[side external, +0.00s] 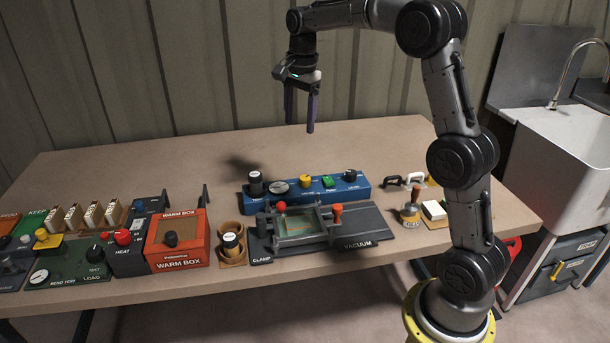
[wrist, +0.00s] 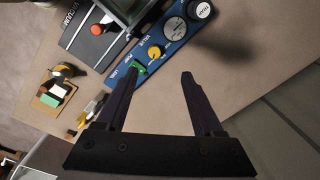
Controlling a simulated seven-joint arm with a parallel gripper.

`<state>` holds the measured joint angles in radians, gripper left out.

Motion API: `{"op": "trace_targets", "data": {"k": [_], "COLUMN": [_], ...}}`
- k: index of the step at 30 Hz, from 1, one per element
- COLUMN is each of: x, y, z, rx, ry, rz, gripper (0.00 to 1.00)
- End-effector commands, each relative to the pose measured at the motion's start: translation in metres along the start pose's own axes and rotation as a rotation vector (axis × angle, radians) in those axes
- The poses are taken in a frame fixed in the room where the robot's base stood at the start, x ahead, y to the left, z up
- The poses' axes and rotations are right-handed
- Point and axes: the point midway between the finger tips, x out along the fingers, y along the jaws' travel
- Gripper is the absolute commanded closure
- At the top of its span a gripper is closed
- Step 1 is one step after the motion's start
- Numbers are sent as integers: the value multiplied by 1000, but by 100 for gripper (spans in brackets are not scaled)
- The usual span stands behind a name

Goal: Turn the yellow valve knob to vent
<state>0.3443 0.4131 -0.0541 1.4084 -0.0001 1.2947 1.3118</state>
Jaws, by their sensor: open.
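The yellow valve knob (side external: 305,180) sits on top of a blue control box (side external: 357,187) at the middle of the table. In the wrist view the knob (wrist: 155,52) lies beyond my fingertips, between a round gauge and a green button on the blue box (wrist: 145,56). My gripper (side external: 301,128) hangs above the back of the table, fingers down, well clear of the box. In the wrist view my gripper (wrist: 162,75) is open and empty, its two dark fingers apart. The knob's exact setting is too small to read.
Beside the knob are a gauge (side external: 278,187), a green button (side external: 328,182) and a black knob (side external: 350,175). A vacuum clamp plate (side external: 365,222) with a red knob (side external: 337,210) stands in front. An orange warm box (side external: 178,240) is to the left. The table's back is clear.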

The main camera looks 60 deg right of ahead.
Motion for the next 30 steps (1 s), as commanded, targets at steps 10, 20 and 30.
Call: {"op": "trace_targets", "data": {"k": [10, 20, 30], "x": [51, 109, 166], "y": [1, 6, 10], "z": [-25, -23, -21], "rx": [47, 46, 45], "ry": [-19, -20, -20], "rz": [80, 83, 80], "gripper": [31, 31, 31]}}
